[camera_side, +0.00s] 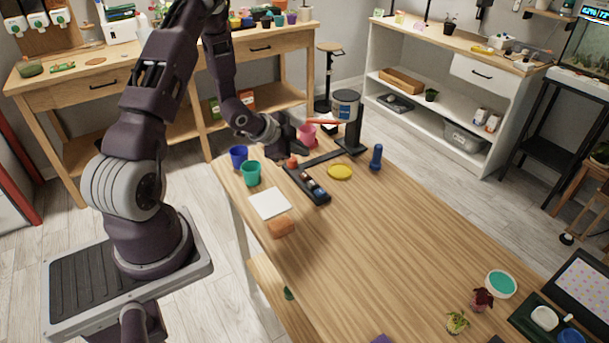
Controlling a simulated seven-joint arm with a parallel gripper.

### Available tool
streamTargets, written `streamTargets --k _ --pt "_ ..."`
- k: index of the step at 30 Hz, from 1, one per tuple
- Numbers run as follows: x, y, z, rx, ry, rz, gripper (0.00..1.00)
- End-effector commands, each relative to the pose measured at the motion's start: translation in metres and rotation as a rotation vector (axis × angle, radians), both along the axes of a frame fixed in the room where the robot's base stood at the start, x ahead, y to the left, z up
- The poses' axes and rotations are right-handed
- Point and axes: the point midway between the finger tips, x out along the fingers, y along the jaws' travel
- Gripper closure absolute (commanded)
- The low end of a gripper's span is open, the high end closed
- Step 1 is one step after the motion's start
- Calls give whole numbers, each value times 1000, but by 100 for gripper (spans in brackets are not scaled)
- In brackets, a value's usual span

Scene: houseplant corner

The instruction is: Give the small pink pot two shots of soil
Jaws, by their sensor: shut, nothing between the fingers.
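The small pink pot (308,137) stands at the far left end of the wooden table, partly hidden behind my gripper. Right beside it is a dispenser with a grey canister (345,104) on a black stand (355,138); a red lever (323,121) sticks out to the left below the canister, above the pot. My gripper (297,130) is shut and empty, just left of the lever and close to the pot. I cannot tell whether it touches either one. The soil level in the pot cannot be seen.
A blue pot (239,156) and a teal pot (251,173) stand left of my gripper. A black rack (318,196) of small items, a yellow dish (340,172), a dark blue bottle (376,157), a white pad (269,203) and an orange sponge (281,227) lie nearby. The table's middle is clear.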

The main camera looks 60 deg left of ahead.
Motion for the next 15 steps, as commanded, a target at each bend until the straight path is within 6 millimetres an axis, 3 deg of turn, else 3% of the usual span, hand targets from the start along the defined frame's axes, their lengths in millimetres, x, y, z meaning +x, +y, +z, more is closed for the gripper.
streamTargets --k 4,9,15 --pt "0 1 4 0 -2 1 100" --pt "1 1 35 1 -4 2 100" --pt "0 0 38 0 1 1 100"
